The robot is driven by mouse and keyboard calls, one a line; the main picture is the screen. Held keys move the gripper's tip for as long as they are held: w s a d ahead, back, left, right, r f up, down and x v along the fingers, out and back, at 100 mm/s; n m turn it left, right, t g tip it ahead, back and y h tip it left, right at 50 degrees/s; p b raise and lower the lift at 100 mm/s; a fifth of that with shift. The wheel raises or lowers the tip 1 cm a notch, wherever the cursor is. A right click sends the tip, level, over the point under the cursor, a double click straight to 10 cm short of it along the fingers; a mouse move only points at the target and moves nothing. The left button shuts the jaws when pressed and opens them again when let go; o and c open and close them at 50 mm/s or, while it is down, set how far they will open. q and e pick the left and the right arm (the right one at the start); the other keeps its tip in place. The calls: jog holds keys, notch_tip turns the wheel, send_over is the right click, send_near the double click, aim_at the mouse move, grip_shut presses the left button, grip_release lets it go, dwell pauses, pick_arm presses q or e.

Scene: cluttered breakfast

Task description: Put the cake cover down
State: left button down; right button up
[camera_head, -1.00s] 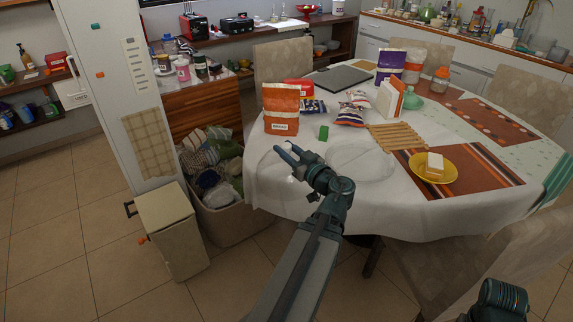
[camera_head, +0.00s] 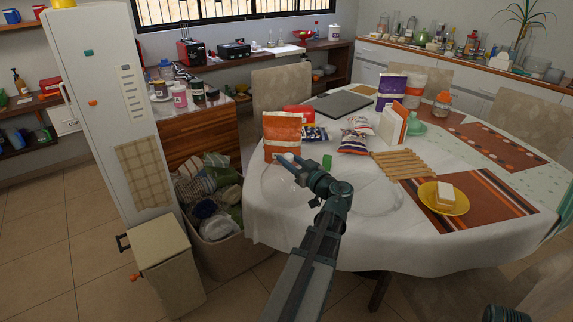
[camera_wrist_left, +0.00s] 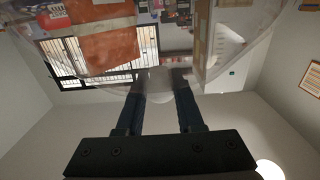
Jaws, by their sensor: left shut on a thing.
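The cake cover (camera_head: 273,187) is a clear see-through dome, hard to make out against the white cloth at the near left of the table. My left gripper (camera_head: 291,166) is shut on its pale knob. In the left wrist view the gripper (camera_wrist_left: 160,82) has a finger on each side of the knob, and the clear cover (camera_wrist_left: 95,55) spreads beyond it. I cannot tell whether the cover's rim touches the table. A clear round outline (camera_head: 378,197) shows on the cloth to the right of the gripper.
A wooden rack (camera_head: 402,164) and a yellow plate (camera_head: 456,205) with cake lie further right. A laundry basket (camera_head: 222,252) stands below the table's left edge.

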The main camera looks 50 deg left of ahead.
pick_arm(q)
jog(key=shift+w+a, duration=0.2)
jog(key=shift+w, duration=0.05)
jog(key=shift+w+a+f+b, duration=0.6)
jog(key=shift+a+f+b, duration=0.1)
jog(key=shift+a, duration=0.15)
notch_tip(320, 180, down, 2)
jog(key=shift+d+f+b, duration=0.1)
jog(key=shift+f+b, duration=0.05)
jog(key=shift+b, duration=1)
pick_arm(e)
jog(key=f, duration=0.3)
jog(key=shift+a+f, duration=0.25)
jog(key=shift+f, duration=0.1)
pick_arm(q)
jog(key=shift+f, duration=0.1)
pick_arm(e)
jog(key=shift+f, duration=0.1)
pick_arm(q)
jog(key=c, duration=1)
grip_release()
jog(key=shift+f, duration=0.1)
jog(key=o, duration=0.5)
jog(key=shift+c, duration=0.2)
